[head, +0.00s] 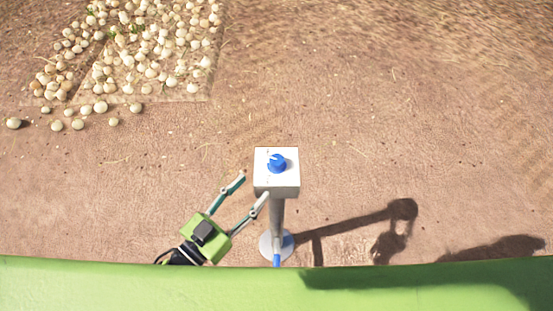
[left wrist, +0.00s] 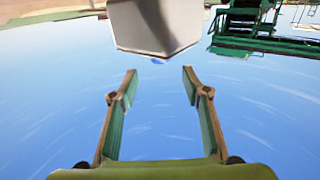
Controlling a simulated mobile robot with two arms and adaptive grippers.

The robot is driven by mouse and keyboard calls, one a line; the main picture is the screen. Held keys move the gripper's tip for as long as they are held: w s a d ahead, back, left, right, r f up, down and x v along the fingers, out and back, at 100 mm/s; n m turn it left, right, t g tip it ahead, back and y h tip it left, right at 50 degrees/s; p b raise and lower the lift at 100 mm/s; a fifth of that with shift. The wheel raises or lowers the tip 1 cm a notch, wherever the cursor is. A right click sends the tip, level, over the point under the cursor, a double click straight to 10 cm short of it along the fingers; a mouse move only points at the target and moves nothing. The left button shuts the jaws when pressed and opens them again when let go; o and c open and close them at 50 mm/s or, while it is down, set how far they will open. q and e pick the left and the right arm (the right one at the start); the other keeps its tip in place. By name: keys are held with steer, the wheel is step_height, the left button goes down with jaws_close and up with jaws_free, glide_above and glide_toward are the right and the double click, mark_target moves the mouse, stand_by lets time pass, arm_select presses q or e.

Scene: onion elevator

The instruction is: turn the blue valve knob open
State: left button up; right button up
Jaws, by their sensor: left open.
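The blue valve knob (head: 277,163) sits on top of a white box (head: 277,184) on a grey post in the head view. My right gripper is not in view.
The post stands on a round grey base (head: 276,246) on bare soil. A green surface (head: 200,285) runs along the bottom of the head view. Many onions (head: 150,50) lie at the upper left. Green machinery (left wrist: 255,28) shows in the left wrist view. Soil right of the box is clear.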

mark_target(272, 167)
arm_select(q)
steer(key=p+x, duration=0.1)
steer(key=x, duration=1)
steer(key=c, duration=1.1)
